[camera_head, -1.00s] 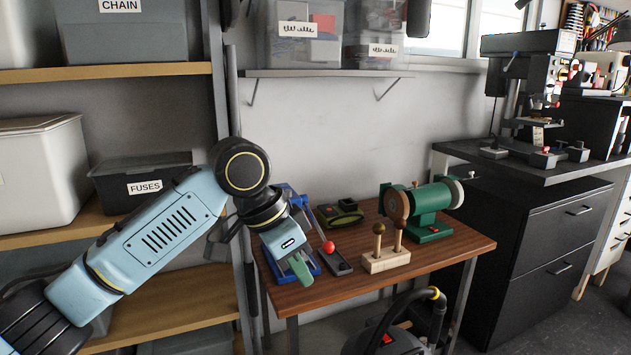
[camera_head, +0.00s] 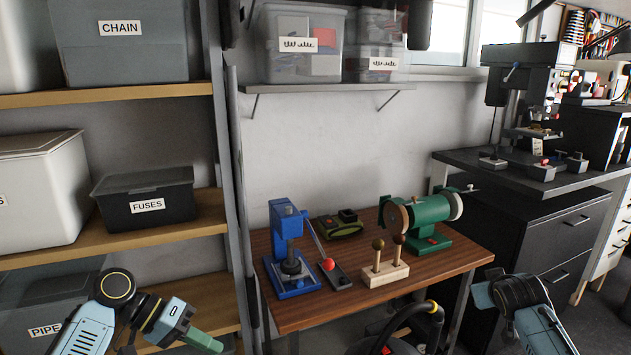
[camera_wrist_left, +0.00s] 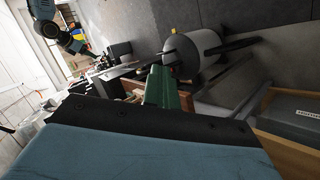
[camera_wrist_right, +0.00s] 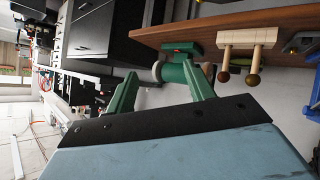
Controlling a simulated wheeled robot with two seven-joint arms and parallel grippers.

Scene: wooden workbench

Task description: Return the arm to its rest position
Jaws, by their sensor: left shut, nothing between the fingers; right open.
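My left arm is low at the left of the head view, away from the bench. Its gripper (camera_head: 205,343) has green fingers that are shut and empty, in front of the shelves. The closed green fingers (camera_wrist_left: 163,88) also show in the left wrist view. My right arm (camera_head: 522,305) is at the lower right of the head view, in front of the black cabinet; its fingertips do not show there. In the right wrist view the right gripper (camera_wrist_right: 162,88) has its two green fingers spread apart with nothing between them.
The wooden workbench (camera_head: 335,308) holds a blue press (camera_head: 287,235), a lever with a red ball (camera_head: 328,264), a wooden block with two pegs (camera_head: 385,274) and a green grinder (camera_head: 430,222). Shelves with bins stand at the left. A vacuum (camera_head: 400,335) stands in front of the bench.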

